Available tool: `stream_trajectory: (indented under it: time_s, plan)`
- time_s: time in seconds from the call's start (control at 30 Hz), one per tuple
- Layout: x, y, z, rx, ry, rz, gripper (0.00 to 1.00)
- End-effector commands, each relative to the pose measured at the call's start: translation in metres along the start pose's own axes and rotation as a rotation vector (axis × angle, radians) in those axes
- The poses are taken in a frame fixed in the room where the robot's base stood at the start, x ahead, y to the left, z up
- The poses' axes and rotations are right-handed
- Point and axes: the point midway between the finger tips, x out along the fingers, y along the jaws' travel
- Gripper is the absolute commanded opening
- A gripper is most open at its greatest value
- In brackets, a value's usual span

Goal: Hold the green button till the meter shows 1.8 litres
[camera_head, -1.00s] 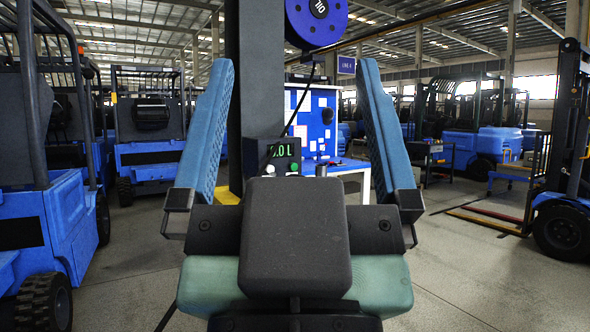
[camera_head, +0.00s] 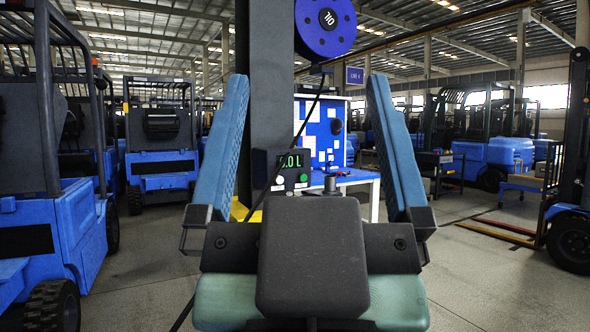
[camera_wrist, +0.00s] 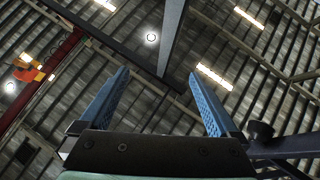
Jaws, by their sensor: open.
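The green button (camera_head: 303,178) is on the box below the readout, beside a white button (camera_head: 281,180). My gripper (camera_head: 308,85) stands open and empty in front, its blue fingers wide apart and pointing up. The box shows between the fingers, beyond my dark wrist. In the wrist view my open gripper (camera_wrist: 158,73) faces the roof; meter and button are out of view there.
A grey column (camera_head: 263,60) carries a blue reel (camera_head: 325,17) with the hanging cable. Behind stands a blue-and-white board (camera_head: 318,125) and a white-legged workbench (camera_head: 374,200). Blue forklifts (camera_head: 85,225) stand left and right. Open concrete floor (camera_head: 470,270) lies at right.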

Motion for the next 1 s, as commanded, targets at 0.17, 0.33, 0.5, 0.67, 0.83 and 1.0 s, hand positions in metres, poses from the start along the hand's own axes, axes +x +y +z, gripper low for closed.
stream_trajectory:
  time_s: [0.17, 0.33, 0.5, 0.67, 0.83, 1.0]
  plan:
    - [0.008, 0.000, -0.008, 0.000, 0.000, 0.000, 0.62]
    - [0.034, 0.000, -0.032, 0.000, 0.000, 0.000, 0.32]
    - [0.070, 0.000, -0.067, 0.000, 0.000, -0.001, 0.01]
    - [0.100, -0.001, -0.095, 0.000, 0.001, -0.001, 0.00]
    - [0.108, -0.001, -0.103, 0.001, 0.000, -0.002, 0.00]
    - [0.106, -0.001, -0.100, 0.000, 0.000, -0.002, 0.00]
